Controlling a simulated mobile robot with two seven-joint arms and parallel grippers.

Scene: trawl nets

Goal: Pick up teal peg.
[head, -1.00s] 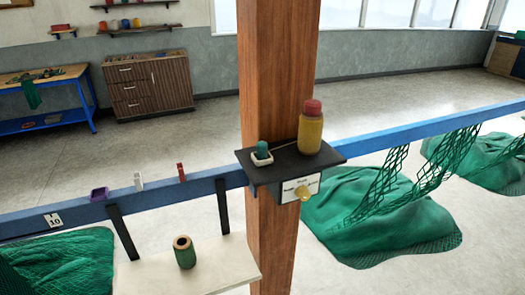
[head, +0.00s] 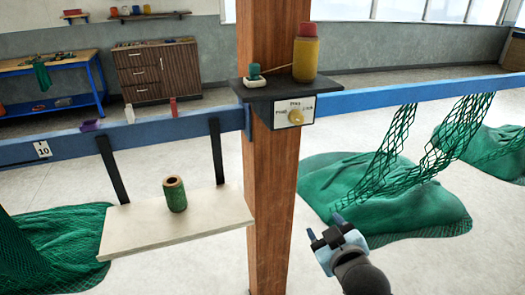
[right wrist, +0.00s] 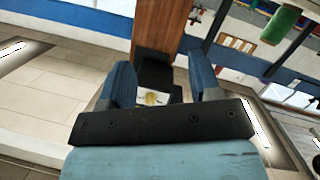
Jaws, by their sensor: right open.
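I cannot make out the peg in that view. My left gripper is not in view.
A yellow bottle with a red cap (head: 305,59) stands beside the peg on the shelf. The wooden post (head: 272,190) and blue rail (head: 370,100) cross the space. A green spool (head: 175,194) stands on a pale board (head: 150,232). Nets hang at right.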

